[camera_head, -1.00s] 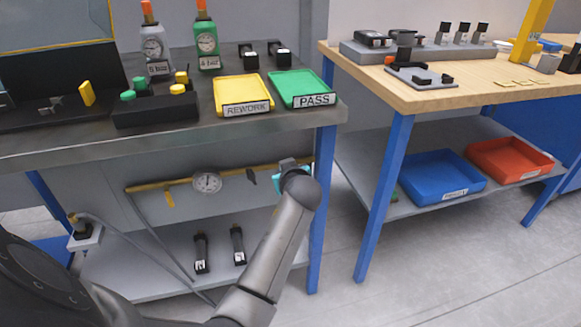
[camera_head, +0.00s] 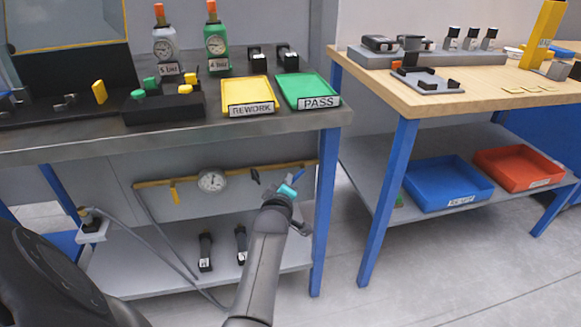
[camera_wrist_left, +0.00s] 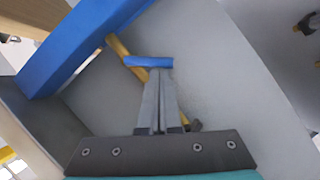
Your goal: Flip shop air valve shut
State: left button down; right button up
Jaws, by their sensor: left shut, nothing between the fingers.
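A brass pipe (camera_head: 190,179) with a round gauge (camera_head: 212,181) runs under the left bench. A yellow lever (camera_head: 174,193) hangs down from its left part, and a black lever (camera_head: 255,176) sits right of the gauge. A blue lever (camera_wrist_left: 148,62) lies across the pipe near its right end in the left wrist view. No label on the levers can be read. My left gripper (camera_head: 293,182) is shut and empty at the pipe's right end. Its fingertips (camera_wrist_left: 160,72) appear right at the blue lever; contact cannot be told. My right gripper is not in view.
A blue bench leg (camera_head: 325,210) stands just right of my left gripper. The lower shelf (camera_head: 150,278) holds two black devices (camera_head: 205,250). A grey hose (camera_head: 140,235) runs at the left. The yellow tray (camera_head: 248,92) and green tray (camera_head: 308,90) are on the bench above.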

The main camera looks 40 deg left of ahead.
pick_arm(q)
jog(key=f+n, duration=0.1)
jog(key=w+n+t, duration=0.1)
jog(key=d+f+n+t+b, duration=0.1)
jog(key=shift+w+d+f+n, duration=0.1)
jog(key=shift+w+f+n, duration=0.1)
jog(key=shift+f+n, duration=0.1)
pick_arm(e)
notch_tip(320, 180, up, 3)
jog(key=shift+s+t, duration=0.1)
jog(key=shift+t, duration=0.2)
pick_arm(q)
jog(key=shift+w+d+f, duration=0.1)
jog(key=shift+d, duration=0.05)
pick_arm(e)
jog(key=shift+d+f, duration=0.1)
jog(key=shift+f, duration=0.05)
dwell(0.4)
